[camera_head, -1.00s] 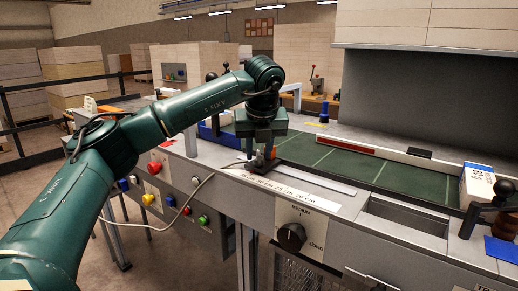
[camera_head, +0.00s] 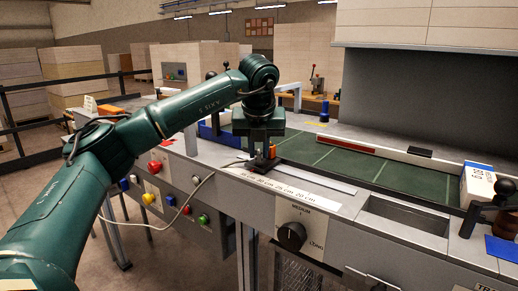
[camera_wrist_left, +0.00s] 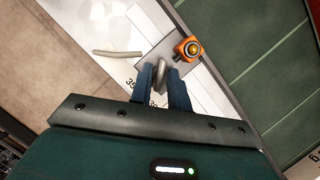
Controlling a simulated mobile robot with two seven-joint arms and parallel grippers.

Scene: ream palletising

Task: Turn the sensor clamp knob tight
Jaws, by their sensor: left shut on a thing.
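My left gripper (camera_head: 262,158) points down at the near edge of the conveyor table. In the left wrist view its two dark blue fingers (camera_wrist_left: 163,90) are shut on a grey knob (camera_wrist_left: 161,76), which shows as a narrow upright shape between them. Just beyond the fingertips is the orange sensor (camera_wrist_left: 188,49) with a round yellowish lens; it also shows in the head view (camera_head: 272,152), partly behind the gripper. A white scale strip (camera_head: 285,188) with centimetre marks runs along the edge beside it. My right gripper is not in view.
The green belt (camera_head: 335,160) lies behind the scale. A black dial (camera_head: 292,236) and coloured buttons (camera_head: 155,168) are on the front panel. A grey cable (camera_head: 200,185) hangs by the gripper. A white box (camera_head: 478,183) stands at the right.

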